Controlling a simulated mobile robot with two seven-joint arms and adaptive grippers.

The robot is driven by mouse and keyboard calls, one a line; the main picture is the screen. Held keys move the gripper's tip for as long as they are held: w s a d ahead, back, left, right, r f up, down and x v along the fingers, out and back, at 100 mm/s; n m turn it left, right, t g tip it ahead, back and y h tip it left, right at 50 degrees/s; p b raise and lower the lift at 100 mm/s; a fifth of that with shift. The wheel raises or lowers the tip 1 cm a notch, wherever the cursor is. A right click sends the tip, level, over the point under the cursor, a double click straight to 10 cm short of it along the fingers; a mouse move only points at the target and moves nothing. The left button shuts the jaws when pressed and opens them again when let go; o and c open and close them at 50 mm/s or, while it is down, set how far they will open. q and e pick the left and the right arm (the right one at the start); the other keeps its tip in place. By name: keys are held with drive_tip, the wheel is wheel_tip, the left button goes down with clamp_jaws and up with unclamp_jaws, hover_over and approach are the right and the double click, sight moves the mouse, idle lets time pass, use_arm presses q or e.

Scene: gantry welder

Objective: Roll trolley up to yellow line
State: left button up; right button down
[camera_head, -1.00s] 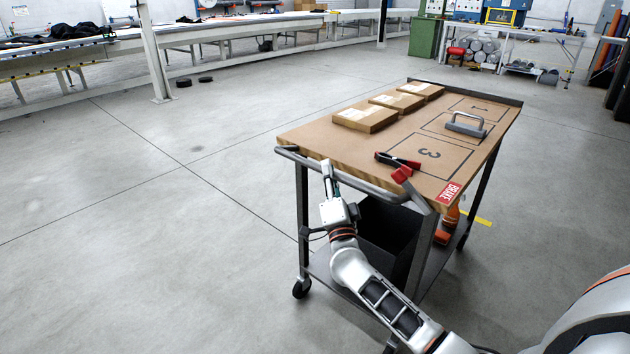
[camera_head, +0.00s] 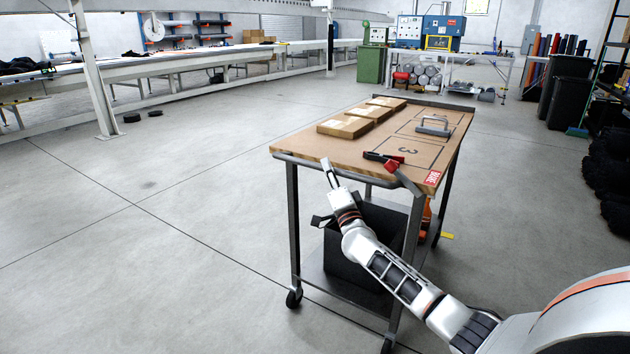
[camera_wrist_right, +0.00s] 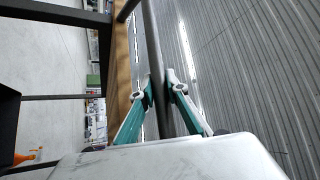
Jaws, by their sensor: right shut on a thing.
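The trolley (camera_head: 300,143) has a wooden top, a dark metal frame and a lower shelf, and stands on castors on the grey floor. Its handle bar (camera_head: 335,178) runs along the near edge; the bar also shows in the right wrist view (camera_wrist_right: 152,45). My right gripper (camera_head: 328,168) is shut on this bar near its middle; its fingers (camera_wrist_right: 160,93) lie either side of it. My left gripper is out of view.
Cardboard boxes (camera_head: 344,126), a grey handled tool (camera_head: 434,127) and a red-black clamp (camera_head: 383,157) lie on the top. Black bins (camera_head: 567,85) stand at right.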

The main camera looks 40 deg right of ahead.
sight(337, 164)
drive_tip(key=d, duration=0.2)
drive_tip(key=w+d+b, duration=0.1)
drive_tip(key=d, duration=0.1)
drive_tip(key=shift+w+f, duration=0.15)
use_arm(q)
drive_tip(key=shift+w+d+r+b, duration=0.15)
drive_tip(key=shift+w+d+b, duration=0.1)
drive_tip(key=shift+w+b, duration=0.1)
use_arm(e)
drive_tip(key=shift+w+d, duration=0.15)
drive_tip(key=shift+d, duration=0.3)
drive_tip(key=shift+r, duration=0.2)
drive_tip(key=c, duration=2)
unclamp_jaws()
drive_tip(key=shift+o, duration=0.2)
drive_tip(key=shift+a+f, duration=0.1)
drive_tip(key=shift+f, duration=0.05)
drive_tip(key=shift+s+a+f, duration=0.1)
drive_tip(key=shift+s, duration=0.1)
drive_tip(key=v, duration=1.1)
drive_tip(key=shift+s, duration=0.25)
